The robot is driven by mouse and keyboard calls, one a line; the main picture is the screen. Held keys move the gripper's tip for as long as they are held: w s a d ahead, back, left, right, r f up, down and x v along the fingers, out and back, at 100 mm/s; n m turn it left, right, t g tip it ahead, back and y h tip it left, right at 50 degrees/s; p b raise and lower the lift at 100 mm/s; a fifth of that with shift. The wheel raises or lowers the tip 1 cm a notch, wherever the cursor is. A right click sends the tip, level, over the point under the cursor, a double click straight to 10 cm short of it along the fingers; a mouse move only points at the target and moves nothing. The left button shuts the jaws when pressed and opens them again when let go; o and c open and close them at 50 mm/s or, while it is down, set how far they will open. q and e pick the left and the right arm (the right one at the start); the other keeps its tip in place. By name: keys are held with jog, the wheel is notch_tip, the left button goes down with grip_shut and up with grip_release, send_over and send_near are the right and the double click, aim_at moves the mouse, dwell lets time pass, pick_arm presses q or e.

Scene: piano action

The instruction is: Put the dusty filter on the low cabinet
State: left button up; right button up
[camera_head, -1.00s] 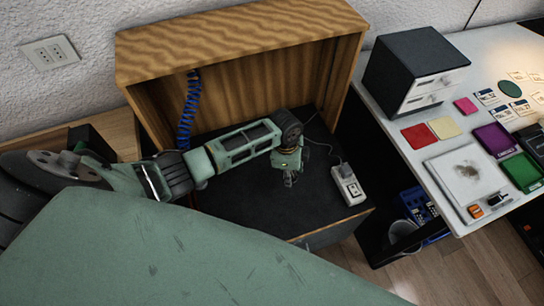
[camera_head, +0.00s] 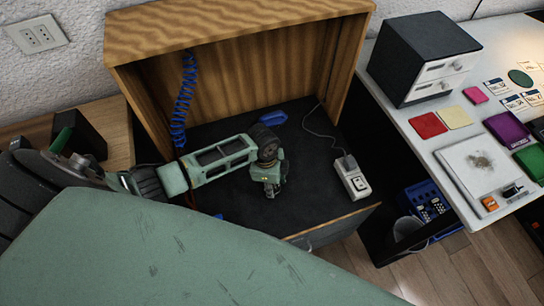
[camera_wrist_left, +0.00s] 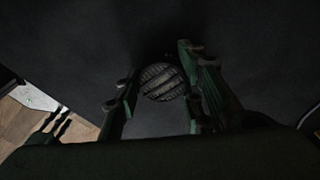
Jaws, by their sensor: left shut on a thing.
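My left gripper (camera_head: 271,191) points down over the dark top (camera_head: 315,190) of a cabinet with a wooden hood. In the left wrist view, its two fingers (camera_wrist_left: 160,95) are closed on a round, grey, ridged disc, which looks like the dusty filter (camera_wrist_left: 162,82). The filter is too small to make out in the head view. I cannot tell whether it touches the dark surface or hangs just above it. Which piece of furniture is the low cabinet is not labelled. My right gripper is not in view.
The wooden hood (camera_head: 240,30) rises behind and over the surface. A white power strip (camera_head: 352,178) with a cable lies right of the gripper. A blue item (camera_head: 272,118) lies behind my arm. A white table (camera_head: 400,110) with a drawer unit (camera_head: 425,60) stands at right.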

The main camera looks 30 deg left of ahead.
pick_arm(q)
jog(key=shift+r, duration=0.1)
jog(key=o, duration=1.1)
notch_tip(320, 180, up, 12)
jog(key=a+p, duration=0.1)
jog(key=shift+p, duration=0.4)
jog(key=shift+s+a, duration=0.1)
